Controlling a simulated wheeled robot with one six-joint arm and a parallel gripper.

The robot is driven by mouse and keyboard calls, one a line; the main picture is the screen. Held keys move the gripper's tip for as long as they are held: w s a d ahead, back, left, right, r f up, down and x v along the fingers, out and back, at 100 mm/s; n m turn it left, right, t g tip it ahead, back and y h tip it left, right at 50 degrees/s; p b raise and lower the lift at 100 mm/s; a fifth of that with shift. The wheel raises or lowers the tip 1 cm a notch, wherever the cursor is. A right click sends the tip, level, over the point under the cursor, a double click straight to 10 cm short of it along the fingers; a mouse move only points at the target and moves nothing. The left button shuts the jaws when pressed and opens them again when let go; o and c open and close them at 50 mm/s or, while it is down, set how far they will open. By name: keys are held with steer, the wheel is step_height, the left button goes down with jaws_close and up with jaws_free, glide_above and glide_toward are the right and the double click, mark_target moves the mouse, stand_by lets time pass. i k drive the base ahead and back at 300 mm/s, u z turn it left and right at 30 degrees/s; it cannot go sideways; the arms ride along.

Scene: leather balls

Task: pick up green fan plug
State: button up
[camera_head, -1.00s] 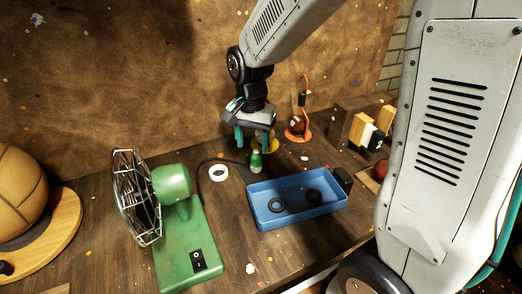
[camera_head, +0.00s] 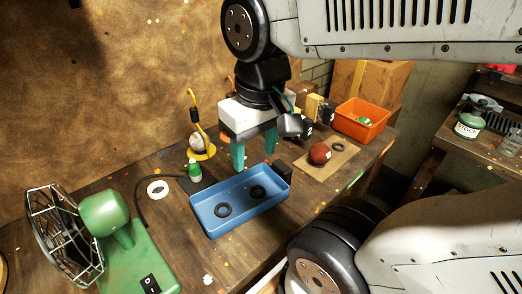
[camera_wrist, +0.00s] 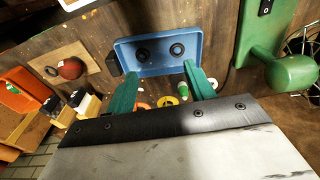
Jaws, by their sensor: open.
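The green fan plug (camera_head: 194,171) stands on the table just left of the blue tray, with its dark cord running back toward the green fan (camera_head: 120,232). In the wrist view the plug (camera_wrist: 183,90) shows close beside one fingertip, near the tray's edge. My gripper (camera_head: 255,160) is open and empty, its two teal fingers pointing down over the back edge of the blue tray, to the right of the plug. In the wrist view my gripper (camera_wrist: 161,68) has its fingers spread apart with nothing held between them.
The blue tray (camera_head: 215,231) holds two dark rings. A white ring (camera_head: 158,190) lies left of the plug. A yellow-based stand (camera_head: 203,154) is behind it. A red ball (camera_head: 320,153) and an orange bin (camera_head: 361,120) are at the right.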

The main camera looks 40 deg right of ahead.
mark_target(195, 173)
steer(key=k, duration=1.2)
steer(key=z, duration=0.05)
steer(key=i, duration=0.7)
steer(key=z, duration=0.5)
